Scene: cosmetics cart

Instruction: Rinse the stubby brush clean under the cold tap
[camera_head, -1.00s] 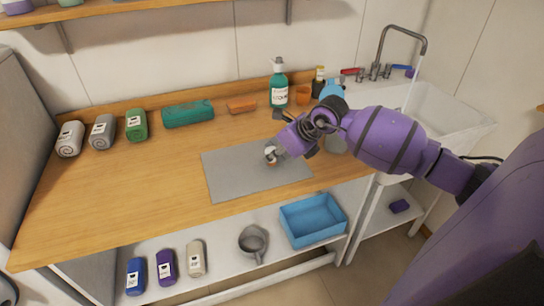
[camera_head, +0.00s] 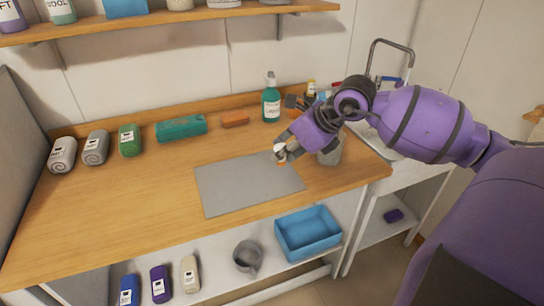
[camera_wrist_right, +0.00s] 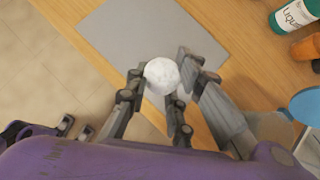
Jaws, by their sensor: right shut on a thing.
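My right gripper (camera_head: 279,154) is shut on a small stubby thing with a white, rounded part and an orange-brown part, which looks like the stubby brush (camera_head: 280,148). It is held over the right part of the grey mat (camera_head: 225,190). In the right wrist view, the white round part (camera_wrist_right: 161,75) sits between the fingertips. At the back right is the tap (camera_head: 392,42), a bent metal spout over the white sink. Its blue handle (camera_head: 390,79) shows, while the red one is hidden behind my arm. My left gripper is not in view.
A grey cup-like container (camera_head: 330,153) stands just right of the gripper. The counter's left front is clear.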

